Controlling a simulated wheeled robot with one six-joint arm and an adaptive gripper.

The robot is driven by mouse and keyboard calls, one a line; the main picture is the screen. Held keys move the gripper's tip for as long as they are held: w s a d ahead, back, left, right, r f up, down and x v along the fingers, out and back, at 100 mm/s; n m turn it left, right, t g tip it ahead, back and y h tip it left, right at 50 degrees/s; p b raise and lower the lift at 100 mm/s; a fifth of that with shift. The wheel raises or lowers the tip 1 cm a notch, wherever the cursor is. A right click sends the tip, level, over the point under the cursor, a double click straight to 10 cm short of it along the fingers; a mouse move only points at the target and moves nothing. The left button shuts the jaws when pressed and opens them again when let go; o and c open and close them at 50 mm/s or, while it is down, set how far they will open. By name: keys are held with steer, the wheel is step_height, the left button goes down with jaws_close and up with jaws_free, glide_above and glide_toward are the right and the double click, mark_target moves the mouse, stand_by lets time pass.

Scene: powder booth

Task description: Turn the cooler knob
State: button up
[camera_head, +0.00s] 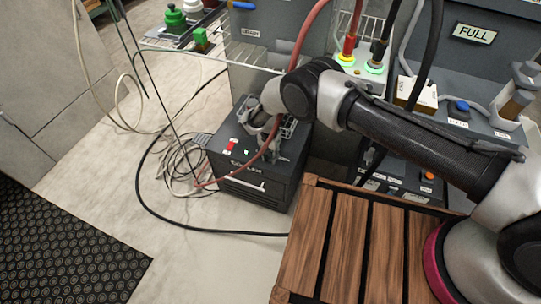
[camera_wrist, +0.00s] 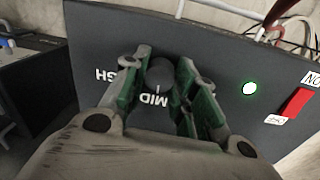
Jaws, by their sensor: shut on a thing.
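The cooler (camera_head: 252,189) is a dark box on the floor in the head view, with its control panel facing up. The round dark cooler knob (camera_wrist: 160,74) sits on that panel in the wrist view, with a white MID label beside it. A white mark shows between the knob and the label. My gripper (camera_wrist: 164,66) is shut on the knob, with one green-lined finger on each side. In the head view my gripper (camera_head: 272,130) hides the knob.
The panel carries a green light (camera_wrist: 250,88) and a red switch (camera_wrist: 296,102). A red hose (camera_head: 299,50) passes over the cooler near my gripper. Coiled cables (camera_head: 178,160) lie on its left. A slatted wooden platform (camera_head: 345,240) stands at front right.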

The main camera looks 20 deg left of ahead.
steer(key=shift+s+m, duration=0.1)
steer(key=shift+m, duration=0.6)
steer(key=o, duration=1.1)
steer(key=shift+c, duration=0.2)
